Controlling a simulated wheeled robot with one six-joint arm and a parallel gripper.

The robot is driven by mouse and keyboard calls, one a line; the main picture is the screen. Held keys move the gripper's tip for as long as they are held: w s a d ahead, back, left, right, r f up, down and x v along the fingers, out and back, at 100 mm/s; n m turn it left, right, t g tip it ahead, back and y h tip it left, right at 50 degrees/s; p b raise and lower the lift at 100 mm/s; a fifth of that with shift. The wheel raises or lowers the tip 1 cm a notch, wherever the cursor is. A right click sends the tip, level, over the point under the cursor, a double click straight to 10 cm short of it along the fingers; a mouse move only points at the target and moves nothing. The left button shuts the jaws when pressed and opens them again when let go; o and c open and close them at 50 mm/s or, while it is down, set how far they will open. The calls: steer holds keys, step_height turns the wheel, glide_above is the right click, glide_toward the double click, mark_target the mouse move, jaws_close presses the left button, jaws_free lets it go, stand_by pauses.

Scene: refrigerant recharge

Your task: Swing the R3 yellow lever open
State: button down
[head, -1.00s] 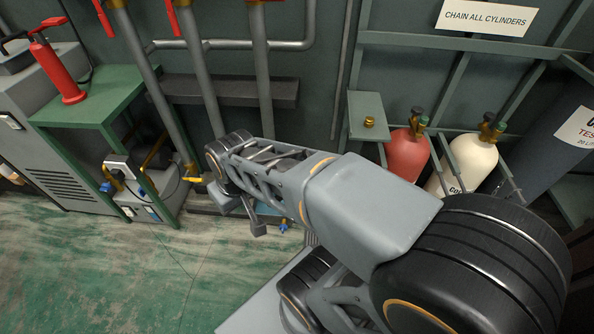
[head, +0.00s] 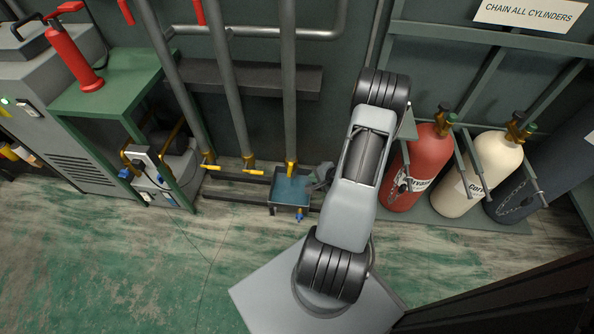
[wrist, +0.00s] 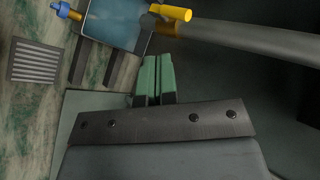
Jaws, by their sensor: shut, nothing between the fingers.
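Three grey pipes end low on the wall in brass-yellow valves. Yellow levers show on the left valve (head: 210,167) and the middle valve (head: 254,171). The right valve (head: 291,168) is above a blue-lined tray (head: 290,190), and its lever looks short from here. No R3 label is readable. In the wrist view, a yellow lever (wrist: 170,12) sits at a pipe's end beside the tray (wrist: 115,24). My gripper's green fingers (wrist: 158,78) are shut and empty, a little apart from that lever. In the head view my arm mostly hides the gripper, right of the tray.
A red cylinder (head: 421,160) and a cream cylinder (head: 480,172) stand in a rack to the right. A green table (head: 115,78) holds a red extinguisher (head: 75,58) at left. A dark shelf (head: 260,78) crosses behind the pipes. Open floor (head: 130,265) lies in front.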

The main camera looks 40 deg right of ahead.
step_height(320, 180, down, 3)
steer(key=b, duration=0.4)
glide_toward(290, 170)
steer(key=d+x, duration=0.1)
steer(key=x, duration=0.6)
steer(key=shift+s+a+f+m+h, duration=0.15)
steer(key=shift+s+f+m+h, duration=0.15)
steer(key=shift+f+m, duration=0.1)
